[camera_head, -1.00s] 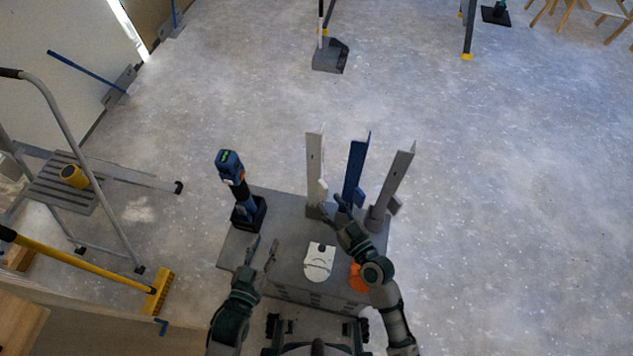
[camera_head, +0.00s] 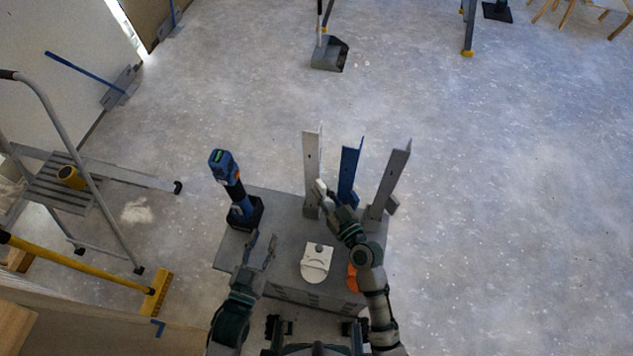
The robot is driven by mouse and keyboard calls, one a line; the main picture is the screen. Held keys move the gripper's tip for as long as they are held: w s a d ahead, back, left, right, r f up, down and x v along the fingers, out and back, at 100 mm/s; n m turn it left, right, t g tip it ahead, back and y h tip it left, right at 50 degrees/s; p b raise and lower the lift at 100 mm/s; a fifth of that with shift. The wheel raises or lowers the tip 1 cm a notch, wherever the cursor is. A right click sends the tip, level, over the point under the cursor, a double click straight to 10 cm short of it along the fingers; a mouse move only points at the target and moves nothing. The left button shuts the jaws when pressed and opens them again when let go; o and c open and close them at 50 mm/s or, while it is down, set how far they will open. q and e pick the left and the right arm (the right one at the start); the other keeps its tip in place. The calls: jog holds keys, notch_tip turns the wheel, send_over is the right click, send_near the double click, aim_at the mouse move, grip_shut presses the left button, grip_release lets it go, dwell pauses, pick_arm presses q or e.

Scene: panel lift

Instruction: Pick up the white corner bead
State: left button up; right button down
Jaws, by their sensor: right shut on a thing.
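The white corner bead (camera_head: 311,160) stands upright at the back of the grey work surface (camera_head: 286,222), leftmost of three beads. A blue bead (camera_head: 349,165) and a grey bead (camera_head: 390,180) stand to its right. My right gripper (camera_head: 323,198) is at the lower part of the white bead and is shut on it; its fingertips are small and partly merge with the bead. My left gripper (camera_head: 262,250) is open and empty above the left front of the surface, apart from the beads.
A blue cordless tool (camera_head: 226,172) stands in a dark holder at the surface's left. A white item (camera_head: 316,262) and an orange item (camera_head: 352,278) lie near the front. A step ladder (camera_head: 75,185) and yellow broom (camera_head: 155,292) are at left.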

aim_at(315, 149)
jog(key=shift+a+r, duration=0.1)
jog(key=shift+a, duration=0.2)
jog(key=shift+a+r, duration=0.1)
jog(key=shift+r, duration=0.05)
jog(key=r, duration=0.1)
jog(key=r+p, duration=0.1)
jog(key=r, duration=0.1)
jog(key=r+p, duration=0.1)
jog(key=shift+d+r, duration=0.25)
jog(key=shift+r, duration=0.15)
notch_tip(315, 149, up, 4)
jog(key=shift+f+p, duration=0.1)
jog(key=shift+p, duration=0.95)
notch_tip(315, 149, up, 8)
jog(key=p, duration=0.3)
pick_arm(q)
jog(key=s+a+f+g+y, duration=0.2)
jog(key=s+a+f+g, duration=0.1)
jog(key=s+f+g, duration=0.2)
jog(key=s+a+f+g+y, duration=0.2)
jog(key=s+a+f+g, duration=0.2)
jog(key=s+g, duration=0.5)
jog(key=shift+s+a+f+g, duration=0.3)
jog(key=shift+s+f, duration=0.85)
jog(key=shift+s, duration=0.9)
pick_arm(e)
jog(key=shift+a+r, duration=0.15)
jog(key=shift+r, duration=0.35)
jog(key=shift+s+f, duration=0.1)
